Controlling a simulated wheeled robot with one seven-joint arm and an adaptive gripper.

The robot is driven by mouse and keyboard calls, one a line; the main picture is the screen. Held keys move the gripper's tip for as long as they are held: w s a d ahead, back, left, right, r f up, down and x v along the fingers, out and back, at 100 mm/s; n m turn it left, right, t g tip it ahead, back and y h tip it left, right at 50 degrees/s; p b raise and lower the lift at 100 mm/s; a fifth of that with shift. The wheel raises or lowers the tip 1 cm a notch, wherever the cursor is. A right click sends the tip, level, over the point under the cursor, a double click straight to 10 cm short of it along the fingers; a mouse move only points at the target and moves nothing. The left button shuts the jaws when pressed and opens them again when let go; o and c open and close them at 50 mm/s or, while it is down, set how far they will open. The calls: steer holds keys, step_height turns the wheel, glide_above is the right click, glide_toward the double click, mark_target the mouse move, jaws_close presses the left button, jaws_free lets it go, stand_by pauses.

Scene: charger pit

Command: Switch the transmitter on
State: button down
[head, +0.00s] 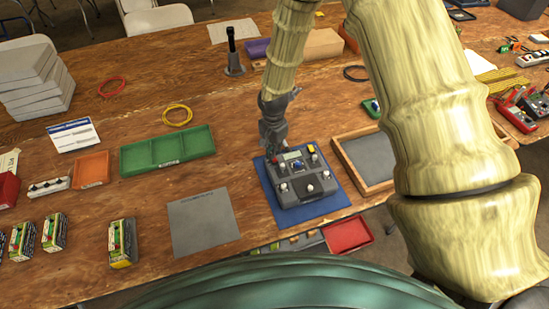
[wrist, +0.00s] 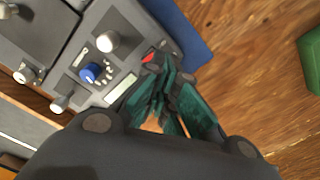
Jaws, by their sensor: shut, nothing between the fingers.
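The transmitter (head: 300,180) is a dark grey box with knobs, sticks and a small display, lying on a blue mat (head: 333,196) on the wooden table. In the wrist view the transmitter (wrist: 80,45) fills the upper left, with a blue knob (wrist: 91,73), pale knobs and a pale display (wrist: 121,89). A red part (wrist: 149,57) shows at its edge, right by my fingertips. My gripper (head: 272,150) is shut and empty at the transmitter's far left edge. In the wrist view the gripper (wrist: 165,80) has its fingers together beside the red part; I cannot tell whether they touch.
A green tray (head: 168,139) and a grey sheet (head: 203,222) lie to the left. A wooden-framed tray (head: 365,150) stands close on the right. A black upright stand (head: 233,55) is behind. Bare table lies between the green tray and the mat.

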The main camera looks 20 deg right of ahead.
steer(key=shift+f, duration=0.35)
steer(key=shift+r, duration=0.1)
stand_by(0.3)
steer(key=shift+r+p, duration=2.1)
steer(key=shift+r, duration=1.35)
steer(key=shift+f, duration=0.1)
